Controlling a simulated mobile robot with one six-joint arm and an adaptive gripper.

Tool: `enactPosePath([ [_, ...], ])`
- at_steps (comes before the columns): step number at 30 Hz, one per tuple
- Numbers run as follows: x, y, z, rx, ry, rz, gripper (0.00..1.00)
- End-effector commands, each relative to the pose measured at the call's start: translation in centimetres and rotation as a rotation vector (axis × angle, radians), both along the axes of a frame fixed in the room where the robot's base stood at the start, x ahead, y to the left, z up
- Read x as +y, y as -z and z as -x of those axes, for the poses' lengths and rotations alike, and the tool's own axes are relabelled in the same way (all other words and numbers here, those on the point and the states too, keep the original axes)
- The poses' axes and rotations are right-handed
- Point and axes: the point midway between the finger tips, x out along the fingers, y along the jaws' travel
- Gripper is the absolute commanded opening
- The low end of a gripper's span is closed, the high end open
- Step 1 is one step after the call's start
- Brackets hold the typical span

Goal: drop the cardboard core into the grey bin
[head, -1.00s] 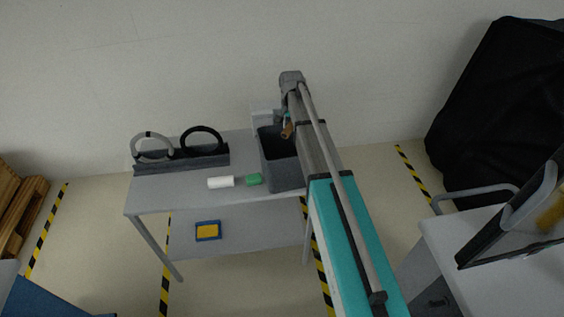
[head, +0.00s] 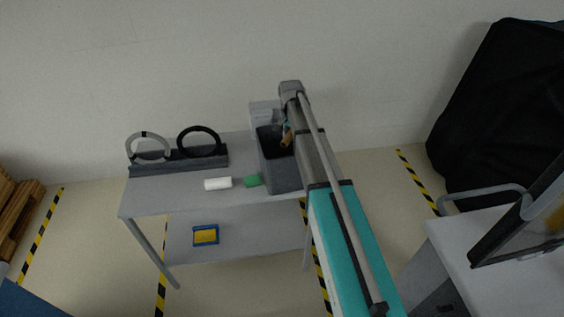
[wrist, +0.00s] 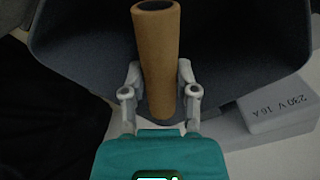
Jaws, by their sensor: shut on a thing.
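The cardboard core (wrist: 158,60) is a brown tube between the two fingers of my gripper (wrist: 160,92) in the wrist view. My gripper is shut on it near its lower end in that picture. The grey bin (wrist: 90,60) fills the background behind the core, with its dark inside showing. In the head view the bin (head: 281,174) stands at the right end of the cart's top, and the core (head: 287,138) shows small over its mouth. My arm hides part of the bin's right side, and the fingers are hard to make out there.
The grey cart (head: 190,200) also bears a white roll (head: 217,184), a green block (head: 253,180) and a rack (head: 180,165) with rings. A grey-white box marked 230 V 16 A (wrist: 275,108) sits beside the bin. A black covered cart (head: 500,110) stands at right.

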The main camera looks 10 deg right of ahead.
Motion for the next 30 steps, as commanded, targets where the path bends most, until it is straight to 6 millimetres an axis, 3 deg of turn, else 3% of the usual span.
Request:
enactPosePath([
  [3,0.02,-0.02,0.0,0.0,0.0,0.0,0.2],
  [4,0.04,-0.02,0.0,0.0,0.0,0.0,0.45],
  [10,0.06,-0.02,0.0,0.0,-0.001,0.0,0.79],
  [30,0.16,-0.95,0.0,0.0,-0.002,0.0,0.79],
])
